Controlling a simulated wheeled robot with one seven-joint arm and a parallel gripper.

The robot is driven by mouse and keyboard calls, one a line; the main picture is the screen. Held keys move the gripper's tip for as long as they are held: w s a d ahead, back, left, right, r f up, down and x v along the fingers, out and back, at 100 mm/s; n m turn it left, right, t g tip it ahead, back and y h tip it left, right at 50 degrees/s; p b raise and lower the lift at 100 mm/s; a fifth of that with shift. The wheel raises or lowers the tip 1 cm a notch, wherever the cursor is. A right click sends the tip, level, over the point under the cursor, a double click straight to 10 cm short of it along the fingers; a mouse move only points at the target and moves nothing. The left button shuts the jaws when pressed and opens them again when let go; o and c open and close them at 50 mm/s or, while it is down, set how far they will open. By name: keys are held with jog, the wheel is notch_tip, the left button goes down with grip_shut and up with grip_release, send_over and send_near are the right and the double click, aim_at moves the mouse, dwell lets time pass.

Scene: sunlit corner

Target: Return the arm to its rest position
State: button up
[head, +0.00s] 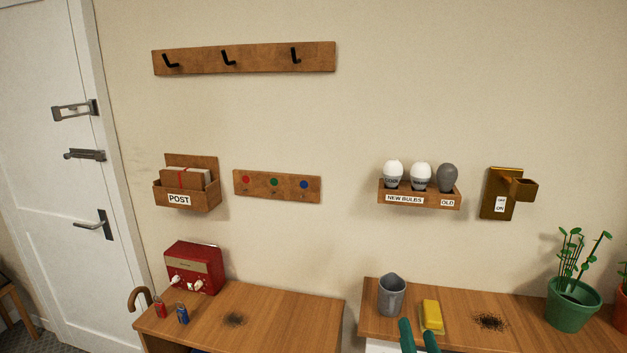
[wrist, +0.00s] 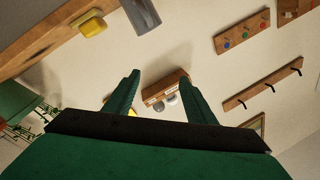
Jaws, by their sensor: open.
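My gripper (head: 419,338) is at the bottom edge of the head view, its two green fingers apart with nothing between them. It is in front of the right wooden cabinet, close to a yellow block (head: 432,317) and a grey cup (head: 391,294). In the wrist view my gripper (wrist: 160,88) also shows open, its fingers spread and pointing toward the wall. The bulb rack (wrist: 165,90) shows beyond and between the fingertips there, apart from them. The rest of my arm is out of the head view.
The right cabinet (head: 525,337) also bears a dark debris patch and a green plant pot (head: 572,305). The left cabinet (head: 285,318) bears a red radio (head: 195,268) and two small cans. A gap separates the cabinets. A post box (head: 187,195), peg board and hook rail (head: 245,58) hang on the wall.

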jog(key=s+a+f+g+h, duration=0.1)
jog(key=s+a+f, duration=0.7)
jog(key=f, duration=0.2)
jog(key=s+a+f+g+h, duration=0.1)
jog(key=s+a+f+g, duration=0.1)
jog(key=s+a+f, duration=0.7)
jog(key=s+a+f+n+y, duration=0.1)
jog(key=s+a+n, duration=0.1)
jog(key=s, duration=0.9)
jog(key=s+a+f+n+g+y, duration=0.1)
jog(key=s+a+n, duration=0.2)
jog(key=s, duration=0.7)
jog(key=shift+s+n+y, duration=0.35)
jog(key=shift+n+y, duration=0.05)
jog(key=shift+n, duration=0.8)
jog(key=shift+s+a, duration=0.1)
jog(key=shift+s, duration=0.1)
jog(key=c, duration=0.5)
